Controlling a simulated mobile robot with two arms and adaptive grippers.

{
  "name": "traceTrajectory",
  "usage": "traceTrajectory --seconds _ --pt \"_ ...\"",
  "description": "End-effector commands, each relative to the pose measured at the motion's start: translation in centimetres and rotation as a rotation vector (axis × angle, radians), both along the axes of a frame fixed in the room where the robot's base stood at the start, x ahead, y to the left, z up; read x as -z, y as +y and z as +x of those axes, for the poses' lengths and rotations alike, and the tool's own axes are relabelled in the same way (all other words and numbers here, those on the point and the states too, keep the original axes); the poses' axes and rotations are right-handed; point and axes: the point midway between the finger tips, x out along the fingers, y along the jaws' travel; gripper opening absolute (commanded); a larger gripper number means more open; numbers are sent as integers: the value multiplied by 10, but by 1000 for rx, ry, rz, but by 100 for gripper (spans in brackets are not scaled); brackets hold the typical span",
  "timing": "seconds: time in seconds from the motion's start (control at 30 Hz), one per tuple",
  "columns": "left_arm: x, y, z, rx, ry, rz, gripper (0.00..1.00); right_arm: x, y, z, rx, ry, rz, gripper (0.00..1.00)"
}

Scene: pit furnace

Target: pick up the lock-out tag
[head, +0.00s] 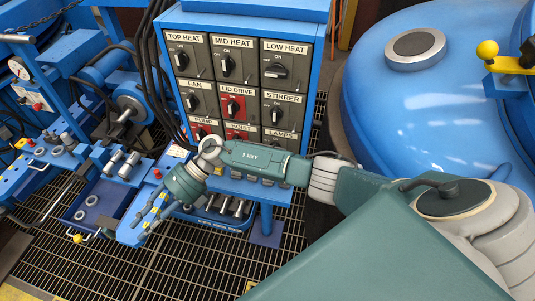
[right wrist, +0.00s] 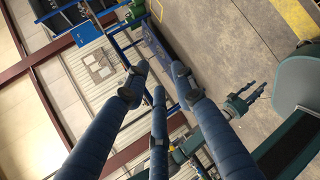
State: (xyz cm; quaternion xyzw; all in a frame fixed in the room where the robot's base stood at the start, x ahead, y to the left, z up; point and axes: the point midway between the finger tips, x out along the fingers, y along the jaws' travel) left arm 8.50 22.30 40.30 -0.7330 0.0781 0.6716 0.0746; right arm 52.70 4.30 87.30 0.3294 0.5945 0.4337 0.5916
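My right gripper (head: 150,215) reaches in from the right in the head view, in front of the switch cabinet and above the blue trays. Its fingers (right wrist: 155,85) are spread, with nothing between them in the right wrist view. A small white and red item (head: 178,151) lies by the cabinet's lower left corner; it may be the lock-out tag, but it is too small to tell. No tag shows clearly elsewhere. A second teal gripper, apparently my left one (right wrist: 240,101), shows small in the right wrist view with its fingers apart, and it is outside the head view.
The blue switch cabinet (head: 245,23) carries labelled rotary switches. Blue trays (head: 103,203) with metal parts stand at left. A large blue rounded vessel (head: 430,110) fills the right. A dark floor grating (head: 185,270) is clear at the bottom.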

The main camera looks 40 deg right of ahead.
Motion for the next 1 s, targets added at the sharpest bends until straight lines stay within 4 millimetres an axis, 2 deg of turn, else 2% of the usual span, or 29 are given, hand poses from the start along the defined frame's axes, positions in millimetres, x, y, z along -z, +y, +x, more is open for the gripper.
traceTrajectory --seconds 0.03,0.07,0.1,0.17,0.2,0.3,0.4,0.5,0.6,0.9,1.0 --pt "12 7 3 0 -3 8 40 4 -23 -8 -179 -108 -152 26" --pt "15 10 4 -1 -5 11 40 8 -42 -14 -277 -154 -248 26" --pt "19 12 5 -2 -6 14 40 11 -72 -17 -394 -206 -382 26" --pt "25 15 7 -5 -9 17 40 12 -123 -15 -540 -261 -586 26" --pt "28 16 8 -6 -10 18 40 7 -157 -10 -614 -283 -718 26" --pt "34 16 10 -7 -12 18 40 -17 -236 4 -737 -300 -1009 26" --pt "38 16 10 -7 -13 18 40 -45 -288 15 -792 -289 -1212 26" --pt "39 16 10 -6 -13 17 40 -62 -316 19 -812 -274 -1323 26" --pt "43 15 9 -3 -12 17 40 -64 -328 19 -818 -264 -1363 26" --pt "67 10 6 2 -8 12 40 -23 -344 14 -817 -263 -1362 26" --pt "70 10 6 1 -7 11 40 -17 -347 13 -816 -264 -1362 26"
